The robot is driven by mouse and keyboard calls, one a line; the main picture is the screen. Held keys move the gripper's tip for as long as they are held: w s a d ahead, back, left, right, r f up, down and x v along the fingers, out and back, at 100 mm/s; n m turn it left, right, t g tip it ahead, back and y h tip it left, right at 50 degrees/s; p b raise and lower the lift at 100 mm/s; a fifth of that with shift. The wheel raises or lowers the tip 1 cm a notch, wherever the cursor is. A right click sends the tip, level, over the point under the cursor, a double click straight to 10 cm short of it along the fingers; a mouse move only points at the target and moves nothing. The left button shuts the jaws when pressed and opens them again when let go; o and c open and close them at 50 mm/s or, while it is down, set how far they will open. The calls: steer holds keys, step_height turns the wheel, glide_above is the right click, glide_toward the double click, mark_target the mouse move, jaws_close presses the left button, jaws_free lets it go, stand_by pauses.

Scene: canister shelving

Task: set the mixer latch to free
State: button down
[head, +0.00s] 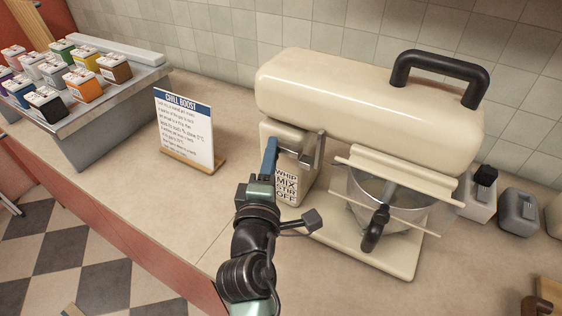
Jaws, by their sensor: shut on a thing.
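The cream mixer (365,105) stands on the counter, with a black handle on its long head. A grey metal lever piece (313,150), apparently the latch, shows on the side of its column, above a plate (286,186) reading WHIP, MIX, STIR, OFF. My gripper (272,152) reaches up from below against the column, at the left of that metal piece. It is shut on a part there, apparently the latch. My gripper largely hides the held part, and I cannot read the latch's setting.
A steel bowl (360,190) with a black-handled bar across its front sits under the mixer head. A CHILL BOOST sign (185,128) stands to the left. A rack (115,105) of colored canisters is farther left. The front-left counter is clear.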

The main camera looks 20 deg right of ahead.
steer(key=shift+w+a, duration=0.6)
steer(key=shift+w, duration=0.05)
steer(key=c, duration=0.7)
jaws_free()
steer(key=shift+w, duration=0.15)
steer(key=shift+o, duration=0.2)
steer(key=shift+s+a+f, duration=0.1)
steer(key=shift+s+a, duration=0.05)
steer(key=shift+s, duration=0.2)
steer(key=b+v, duration=0.3)
steer(key=v, duration=0.9)
steer(key=shift+s, duration=0.15)
